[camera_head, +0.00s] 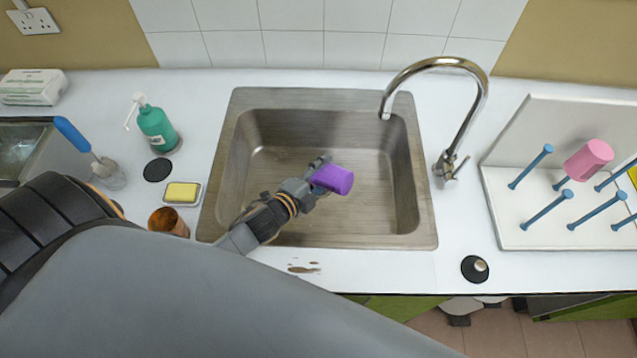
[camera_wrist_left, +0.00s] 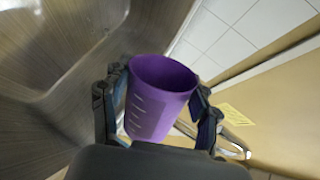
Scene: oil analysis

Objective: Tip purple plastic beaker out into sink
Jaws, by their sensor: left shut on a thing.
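The purple plastic beaker (camera_head: 334,179) is over the basin of the steel sink (camera_head: 232,123) in the head view, tilted onto its side. My left gripper (camera_head: 318,178) is shut on it, with the arm coming in from the lower left. In the left wrist view the purple beaker (camera_wrist_left: 158,100) sits between the two fingers of the left gripper (camera_wrist_left: 160,105). White marks show on its wall, and its rim is toward the top of that picture. I see no liquid coming from it. My right gripper is not in view.
A curved tap (camera_head: 470,72) stands right of the basin. A drying rack (camera_head: 508,226) with blue pegs holds a pink beaker (camera_head: 588,160) at the right. A green soap bottle (camera_head: 156,128), yellow sponge (camera_head: 181,192) and brown beaker (camera_head: 168,222) stand left. Brown spots mark the front counter.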

